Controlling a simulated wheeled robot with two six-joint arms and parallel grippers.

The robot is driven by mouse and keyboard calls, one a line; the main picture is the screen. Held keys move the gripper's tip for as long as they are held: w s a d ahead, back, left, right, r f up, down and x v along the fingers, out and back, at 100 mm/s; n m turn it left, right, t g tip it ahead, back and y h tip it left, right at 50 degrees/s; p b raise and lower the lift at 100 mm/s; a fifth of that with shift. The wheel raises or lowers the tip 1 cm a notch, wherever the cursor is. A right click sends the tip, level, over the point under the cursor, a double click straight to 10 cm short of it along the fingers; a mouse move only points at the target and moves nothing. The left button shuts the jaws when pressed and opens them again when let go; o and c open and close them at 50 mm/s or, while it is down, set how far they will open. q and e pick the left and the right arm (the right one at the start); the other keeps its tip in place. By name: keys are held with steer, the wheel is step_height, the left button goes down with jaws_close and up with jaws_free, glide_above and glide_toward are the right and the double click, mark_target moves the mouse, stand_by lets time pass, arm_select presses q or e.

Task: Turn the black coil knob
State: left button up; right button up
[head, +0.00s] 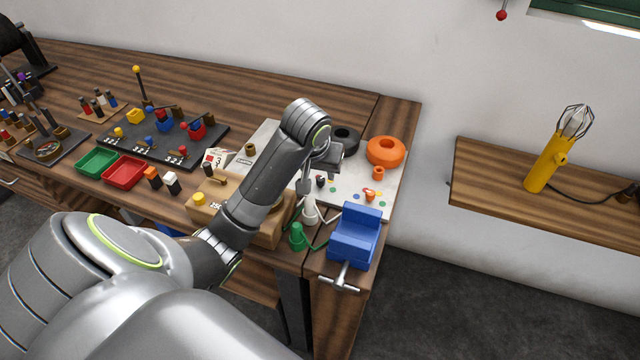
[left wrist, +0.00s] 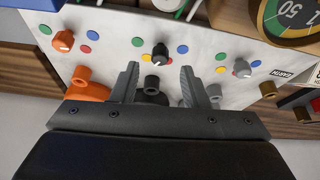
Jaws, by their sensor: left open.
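The black coil knob (head: 320,181) stands on the pale panel (head: 391,184) in the head view. In the left wrist view the black knob (left wrist: 160,52) has a light pointer mark and lies just beyond my fingertips. My left gripper (left wrist: 160,68) is open, with its fingers apart to either side of the knob's line. It does not touch the knob as far as I can see. A dark coil (head: 345,138) sits behind my gripper in the head view, and a dark peg (left wrist: 151,83) shows between the fingers. My right gripper is out of view.
An orange knob (left wrist: 63,41) and a grey knob (left wrist: 241,68) flank the black one, with coloured dots around each. A large orange coil (head: 386,152) stands at the panel's back right. A blue vise (head: 357,235) and green plug (head: 297,237) are in front.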

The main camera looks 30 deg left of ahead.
mark_target(321, 178)
arm_select(q)
steer(key=shift+w+f, duration=0.15)
steer(key=shift+f, duration=0.4)
steer(key=shift+x, duration=1.15)
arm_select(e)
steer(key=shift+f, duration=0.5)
arm_select(q)
steer(key=shift+c, duration=0.4)
